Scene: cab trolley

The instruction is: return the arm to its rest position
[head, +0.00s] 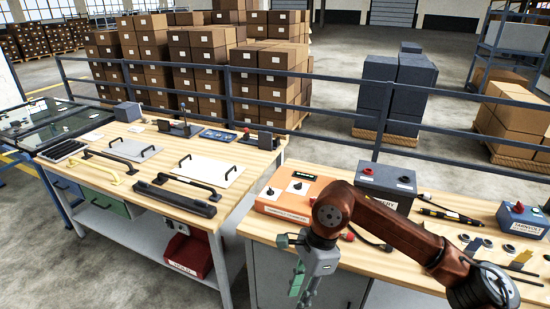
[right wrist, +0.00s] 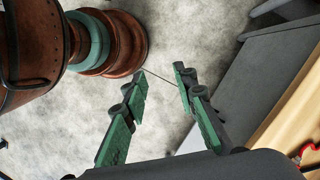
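My right arm (head: 375,215), reddish brown, comes in from the lower right in the head view and bends down at its wrist. My right gripper (head: 304,290), grey with green fingers, hangs pointing down before the front edge of the right workbench (head: 258,228), cut off by the picture's bottom. In the right wrist view its two green fingers (right wrist: 161,85) stand apart, with only grey floor between them. It is open and empty. My left arm and gripper are not in view.
An orange box (head: 283,212), a dark battery-like box (head: 385,188) and a blue-grey unit (head: 523,219) stand on the right bench. The left bench (head: 225,140) holds handles and panels. A red bin (head: 188,252) sits below it. A railing (head: 340,85) runs behind.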

